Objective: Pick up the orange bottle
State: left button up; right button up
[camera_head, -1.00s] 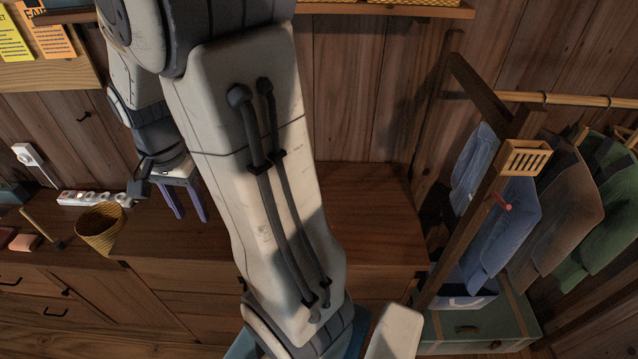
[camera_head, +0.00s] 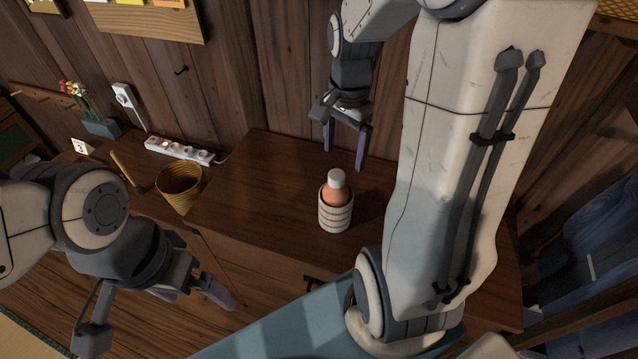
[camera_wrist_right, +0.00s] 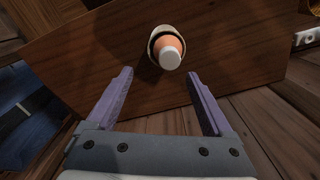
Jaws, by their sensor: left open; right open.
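The orange bottle (camera_head: 336,190) has a white cap and stands in a pale, ribbed cup (camera_head: 336,215) on the brown wooden cabinet top. In the right wrist view the bottle (camera_wrist_right: 168,48) shows beyond the fingertips, roughly between their lines, with the cup's rim around it. My right gripper (camera_head: 345,150) is open and empty, behind the bottle on the wall side and apart from it; its purple fingers (camera_wrist_right: 160,85) are spread in the wrist view. My left gripper (camera_head: 190,293) is open and empty, low at the left in front of the cabinet.
A yellow woven basket (camera_head: 180,188) and a white power strip (camera_head: 180,151) stand left of the bottle. A flower pot (camera_head: 100,126) is farther left. The wooden wall rises behind. The cabinet top around the cup is mostly clear.

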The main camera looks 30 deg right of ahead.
aim_at(337, 174)
jog(key=f, duration=0.2)
jog(key=w+f, duration=0.1)
jog(key=f, duration=0.1)
jog(key=shift+f, duration=0.2)
jog(key=shift+w+a+f+p, duration=0.1)
jog(key=shift+f+p, duration=0.5)
jog(key=shift+f, duration=0.25)
jog(key=f, duration=0.2)
jog(key=f+p, duration=0.1)
jog(key=f, duration=0.1)
jog(key=shift+w+f, duration=0.1)
jog(key=shift+w, duration=0.2)
pick_arm(q)
jog(key=shift+w+d+r, duration=0.15)
jog(key=shift+w+r, duration=0.1)
jog(key=shift+r, duration=0.35)
jog(key=shift+w+d+r, duration=0.15)
jog(key=shift+w+r, duration=0.05)
jog(key=shift+r, duration=0.35)
pick_arm(e)
grip_shut()
